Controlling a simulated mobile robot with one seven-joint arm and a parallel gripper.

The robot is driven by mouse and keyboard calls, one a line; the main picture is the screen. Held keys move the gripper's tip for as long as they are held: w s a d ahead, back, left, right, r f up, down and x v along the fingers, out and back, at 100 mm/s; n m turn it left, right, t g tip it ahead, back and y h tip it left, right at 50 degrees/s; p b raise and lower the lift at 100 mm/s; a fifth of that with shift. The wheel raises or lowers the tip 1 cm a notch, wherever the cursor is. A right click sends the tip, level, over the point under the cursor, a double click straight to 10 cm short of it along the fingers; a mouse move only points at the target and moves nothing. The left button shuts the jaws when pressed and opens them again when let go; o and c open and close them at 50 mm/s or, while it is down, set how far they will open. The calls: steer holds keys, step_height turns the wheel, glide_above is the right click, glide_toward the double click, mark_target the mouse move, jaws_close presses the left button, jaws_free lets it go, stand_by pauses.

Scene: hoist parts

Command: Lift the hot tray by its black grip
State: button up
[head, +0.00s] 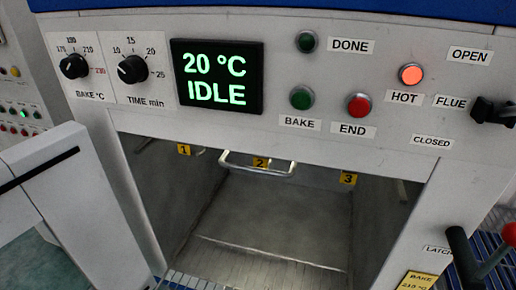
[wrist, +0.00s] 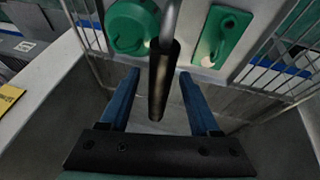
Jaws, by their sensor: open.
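In the wrist view, a black cylindrical grip (wrist: 162,82) hangs on a bent grey metal rod (wrist: 170,22). My gripper (wrist: 160,74) is open, with one blue finger on each side of the grip. Gaps show between the grip and both fingers, so it is not clamped. I cannot tell which grey surface behind the grip, if any, is the tray. The head view shows neither my gripper nor the black grip clearly.
Green fittings (wrist: 133,27) and wire racks (wrist: 295,35) stand beyond the fingers. The oven's open chamber (head: 265,215) has a metal handle (head: 257,167) at its top. Its display (head: 217,78) reads 20 °C IDLE, while the HOT lamp (head: 411,74) glows.

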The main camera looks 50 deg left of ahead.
jaws_close()
stand_by(1.3)
steer(key=shift+a+r, duration=0.15)
